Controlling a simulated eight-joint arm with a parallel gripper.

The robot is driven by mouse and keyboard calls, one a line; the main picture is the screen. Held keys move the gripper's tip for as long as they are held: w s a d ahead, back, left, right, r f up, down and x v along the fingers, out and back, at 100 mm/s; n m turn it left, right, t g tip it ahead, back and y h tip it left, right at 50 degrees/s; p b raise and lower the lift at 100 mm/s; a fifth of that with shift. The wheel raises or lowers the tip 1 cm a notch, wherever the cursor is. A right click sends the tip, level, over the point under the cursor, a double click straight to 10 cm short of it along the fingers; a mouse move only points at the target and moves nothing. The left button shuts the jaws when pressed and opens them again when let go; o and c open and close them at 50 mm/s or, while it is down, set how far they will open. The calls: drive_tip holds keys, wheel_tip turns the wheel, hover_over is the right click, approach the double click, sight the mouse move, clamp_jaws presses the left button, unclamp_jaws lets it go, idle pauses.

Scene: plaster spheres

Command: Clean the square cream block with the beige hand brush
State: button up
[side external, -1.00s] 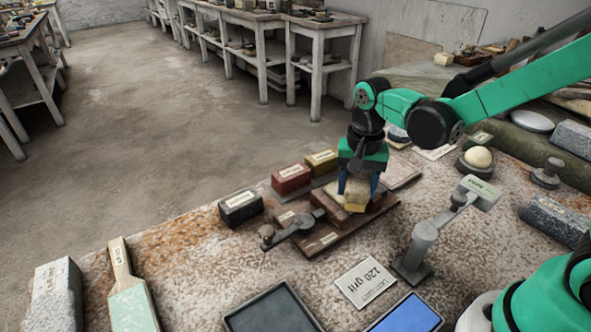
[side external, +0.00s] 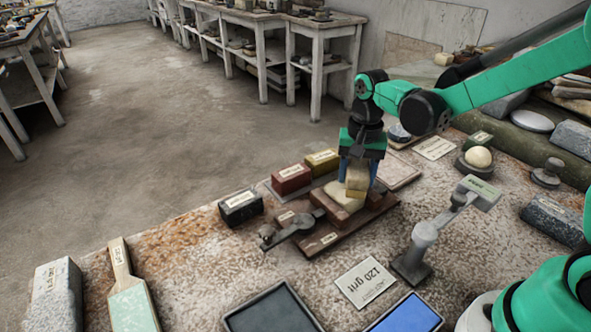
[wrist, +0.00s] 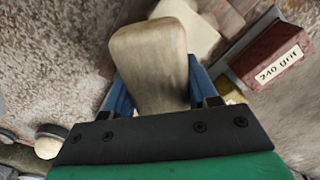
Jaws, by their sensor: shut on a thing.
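My gripper (side external: 358,178) points down over the wooden board, its blue fingers shut on the beige hand brush (side external: 356,186). In the wrist view, the brush (wrist: 150,62) fills the space between the fingers (wrist: 155,90). The square cream block (side external: 342,199) lies on the brown board, just below and in front of the brush. Part of the block also shows beyond the brush in the wrist view (wrist: 188,24). The brush hides some of the block, and I cannot tell whether they touch.
A dark clamp arm (side external: 296,229) lies on the board's (side external: 330,236) front left. Red (side external: 291,179), yellow (side external: 322,161) and black (side external: 240,207) grit blocks stand left of it. A grey metal stand (side external: 421,245) rises close on the right.

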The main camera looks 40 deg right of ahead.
sight(359, 177)
drive_tip(key=shift+s+a, duration=1.4)
drive_tip(key=shift+w+d, duration=1.6)
drive_tip(key=shift+s+a+r, duration=0.7)
drive_tip(key=shift+s+a, duration=0.1)
drive_tip(key=shift+f, duration=0.75)
